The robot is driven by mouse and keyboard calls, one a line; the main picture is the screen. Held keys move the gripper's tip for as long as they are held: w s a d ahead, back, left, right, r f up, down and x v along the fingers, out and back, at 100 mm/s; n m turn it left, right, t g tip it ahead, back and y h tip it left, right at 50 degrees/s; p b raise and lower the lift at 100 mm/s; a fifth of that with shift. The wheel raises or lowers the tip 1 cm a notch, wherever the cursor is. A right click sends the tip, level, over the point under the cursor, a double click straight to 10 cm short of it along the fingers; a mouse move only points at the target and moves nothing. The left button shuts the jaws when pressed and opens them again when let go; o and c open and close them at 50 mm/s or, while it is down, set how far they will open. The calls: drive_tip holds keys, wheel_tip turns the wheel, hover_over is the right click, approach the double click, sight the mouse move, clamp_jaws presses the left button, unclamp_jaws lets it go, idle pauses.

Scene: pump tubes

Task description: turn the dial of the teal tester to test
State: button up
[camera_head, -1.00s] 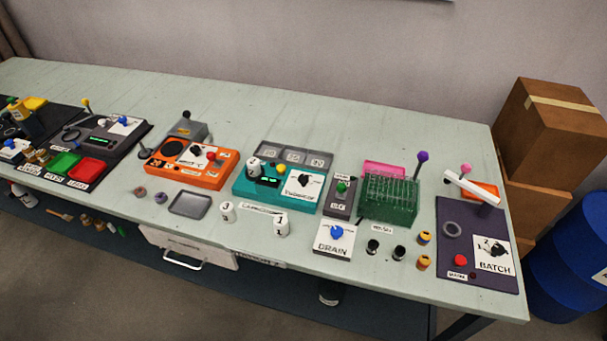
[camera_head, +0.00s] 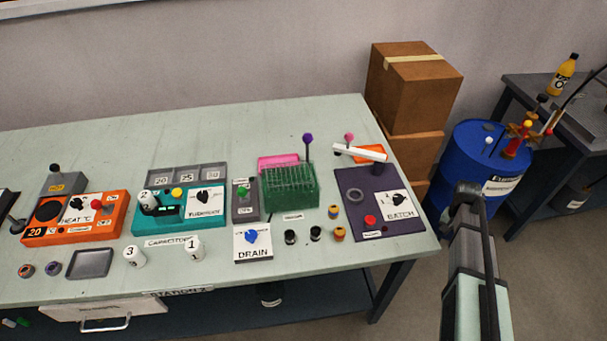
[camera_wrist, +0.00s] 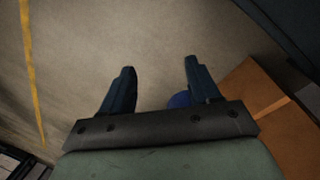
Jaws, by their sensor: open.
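The teal tester (camera_head: 180,222) sits on the pale green bench in the head view. Its black dial (camera_head: 204,198) is on a white label at its right side. A white cylinder marked 2 (camera_head: 146,200) stands on its left part, beside a small dark display and a yellow button (camera_head: 177,192). The dial's exact setting is too small to read. My gripper (camera_wrist: 160,80) shows in the wrist view with its two dark fingers apart and nothing between them, over the floor. In the head view my arm is at the right, off the bench and far from the tester.
A grey three-part tray (camera_head: 187,175) lies behind the tester. White cylinders 3 (camera_head: 134,257) and 1 (camera_head: 194,249) stand in front. The orange heater (camera_head: 78,228) is left; the DRAIN plate (camera_head: 253,243), green rack (camera_head: 290,190) and purple BATCH board (camera_head: 372,215) are right. Cardboard boxes (camera_head: 412,90) and a blue drum (camera_head: 485,170) stand beyond.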

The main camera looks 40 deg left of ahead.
drive_tip(key=w+a+r+n+t, duration=0.1)
drive_tip(key=w+a+r, duration=0.3)
drive_tip(key=a+r, duration=0.45)
drive_tip(key=s+a+r+n+t, duration=0.2)
drive_tip(key=s+a+r+n, duration=0.1)
drive_tip(key=a+r, duration=0.95)
drive_tip(key=s+a+r+n+t, duration=0.2)
drive_tip(key=s+a+r, duration=0.1)
drive_tip(key=a+r, duration=0.95)
drive_tip(key=s+a+r+n, duration=0.3)
drive_tip(key=s+a, duration=0.4)
drive_tip(key=a, duration=0.4)
drive_tip(key=n+g+y, duration=0.2)
drive_tip(key=n+g, duration=0.2)
drive_tip(key=n, duration=0.7)
hover_over(202, 194)
wheel_tip(202, 194, down, 4)
wheel_tip(202, 194, down, 13)
drive_tip(key=shift+c, duration=0.2)
